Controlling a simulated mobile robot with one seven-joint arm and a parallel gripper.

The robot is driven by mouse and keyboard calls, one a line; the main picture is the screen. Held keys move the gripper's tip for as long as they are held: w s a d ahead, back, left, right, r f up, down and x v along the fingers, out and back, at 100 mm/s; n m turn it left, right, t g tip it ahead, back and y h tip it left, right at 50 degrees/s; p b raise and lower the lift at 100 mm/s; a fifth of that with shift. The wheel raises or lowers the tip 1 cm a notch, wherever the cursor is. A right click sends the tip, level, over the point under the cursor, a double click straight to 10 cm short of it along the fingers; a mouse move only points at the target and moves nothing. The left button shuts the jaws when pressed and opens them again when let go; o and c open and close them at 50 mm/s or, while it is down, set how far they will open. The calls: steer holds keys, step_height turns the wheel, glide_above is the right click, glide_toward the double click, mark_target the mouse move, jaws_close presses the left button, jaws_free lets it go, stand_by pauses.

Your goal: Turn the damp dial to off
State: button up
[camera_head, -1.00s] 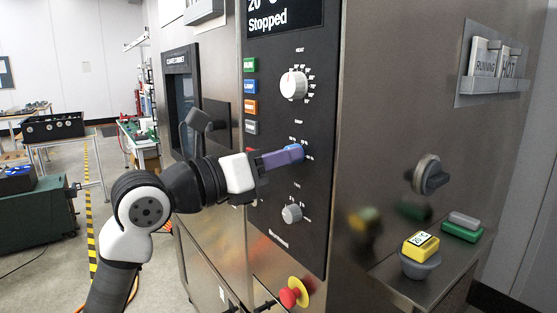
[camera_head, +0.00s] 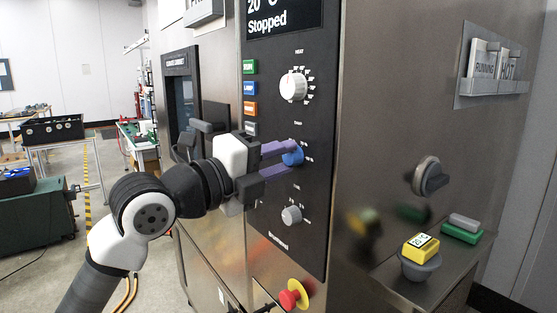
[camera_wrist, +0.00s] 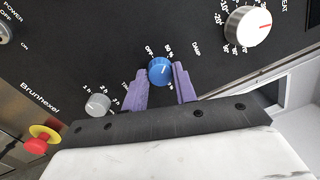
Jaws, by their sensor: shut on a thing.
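The damp dial (camera_head: 294,158) is a blue round knob on the black control panel, below the white heat dial. My gripper (camera_head: 291,159) has its purple fingers around it, one above and one below in the head view. In the wrist view, the damp dial (camera_wrist: 160,71) sits between the two fingertips of my gripper (camera_wrist: 161,78), with "OFF", "50 %" and "DAMP" printed beyond it. The gripper is shut on the dial. A short pale mark shows on the dial's face, but I cannot tell exactly where it points.
The white heat dial (camera_head: 293,87) is above and the grey time dial (camera_head: 291,215) below. Coloured buttons (camera_head: 250,88) line the panel's left edge. A red stop knob on a yellow base (camera_head: 294,294) is lower down. A grey rotary handle (camera_head: 428,176) is on the cabinet's right side.

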steer(key=n, duration=0.6)
steer(key=shift+y+b, duration=0.3)
steer(key=shift+b, duration=0.1)
steer(key=shift+n+b, duration=0.6)
steer(key=shift+n, duration=1.6)
steer(key=o, duration=1)
steer(key=shift+c, duration=0.2)
steer(key=shift+s, duration=0.1)
steer(key=b+v, duration=0.2)
steer(key=v, duration=1.1)
steer(key=shift+s+a+r, duration=0.2)
steer(key=shift+s+a, duration=0.05)
steer(key=shift+s, duration=0.05)
